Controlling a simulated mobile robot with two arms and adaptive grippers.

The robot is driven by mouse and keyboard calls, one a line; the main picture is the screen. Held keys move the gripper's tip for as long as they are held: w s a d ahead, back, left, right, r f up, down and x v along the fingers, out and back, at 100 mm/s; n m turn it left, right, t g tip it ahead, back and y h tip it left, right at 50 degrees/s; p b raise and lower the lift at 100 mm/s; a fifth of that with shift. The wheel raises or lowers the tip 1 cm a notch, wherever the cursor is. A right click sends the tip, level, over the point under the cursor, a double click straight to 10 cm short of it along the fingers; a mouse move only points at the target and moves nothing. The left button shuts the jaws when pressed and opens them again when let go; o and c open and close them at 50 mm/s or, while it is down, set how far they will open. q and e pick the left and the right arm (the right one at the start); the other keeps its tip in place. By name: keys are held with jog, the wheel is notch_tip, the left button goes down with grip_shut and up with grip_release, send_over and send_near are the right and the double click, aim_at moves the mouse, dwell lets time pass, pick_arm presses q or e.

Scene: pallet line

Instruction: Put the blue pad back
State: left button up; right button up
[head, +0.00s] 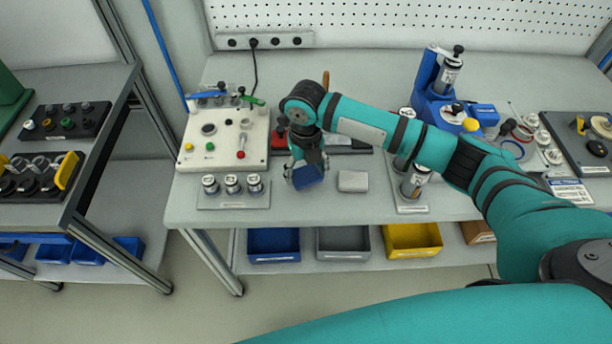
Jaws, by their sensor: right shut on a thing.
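The blue pad (308,178) is a small dark blue block, held at the front middle of the grey workbench. My right gripper (307,165) points down and is shut on it; the fingers cover part of its edges. The pad looks slightly tilted. From this angle I cannot tell whether it touches the bench top. A light grey pad (353,181) lies flat just to its right, apart from it. My left gripper is not in view.
A tray of small cylinders (232,201) stands left of the pad, with a white control panel (222,140) behind. A plate with metal cylinders (412,208) stands right. Blue (273,258), grey (343,257) and yellow (412,253) bins sit below. Bare bench lies along the front edge.

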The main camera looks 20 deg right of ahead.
aim_at(306, 174)
notch_tip(306, 174, down, 3)
jog(key=shift+s+f+p, duration=0.1)
jog(key=shift+p, duration=0.45)
jog(key=shift+f, duration=0.2)
jog(key=o, duration=1.1)
jog(key=shift+r, duration=0.15)
notch_tip(306, 174, up, 12)
jog(key=b, duration=0.2)
jog(key=shift+r+b, duration=0.1)
jog(key=shift+b, duration=0.25)
